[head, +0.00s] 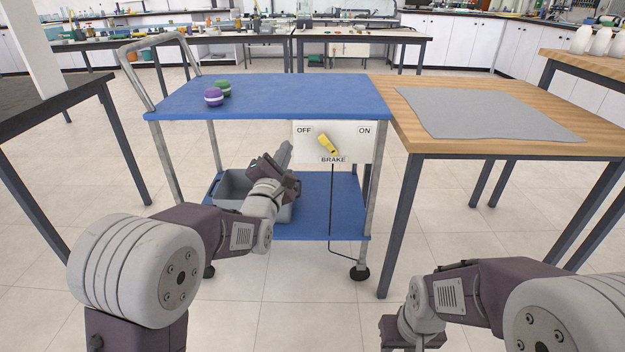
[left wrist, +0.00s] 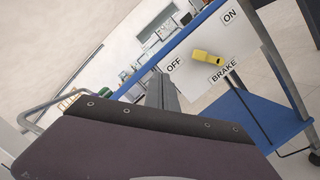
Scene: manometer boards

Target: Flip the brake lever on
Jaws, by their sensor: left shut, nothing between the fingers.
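The yellow brake lever (head: 328,145) sits on a white panel (head: 358,150) marked OFF, ON and BRAKE at the front of the blue cart. The lever tilts up and left, towards OFF. It also shows in the left wrist view (left wrist: 207,56). My left gripper (head: 286,150) is shut and empty, just left of the panel and apart from the lever. Its closed fingers (left wrist: 162,92) point towards the OFF side in the left wrist view. My right gripper is at the bottom edge of the head view, its fingers cut off.
The cart top (head: 270,97) holds a purple-and-white and a green round item (head: 214,96) at its left. A grey bin (head: 232,187) stands on the lower shelf (head: 320,220). A wooden table (head: 405,115) with a grey mat (head: 480,112) adjoins at right.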

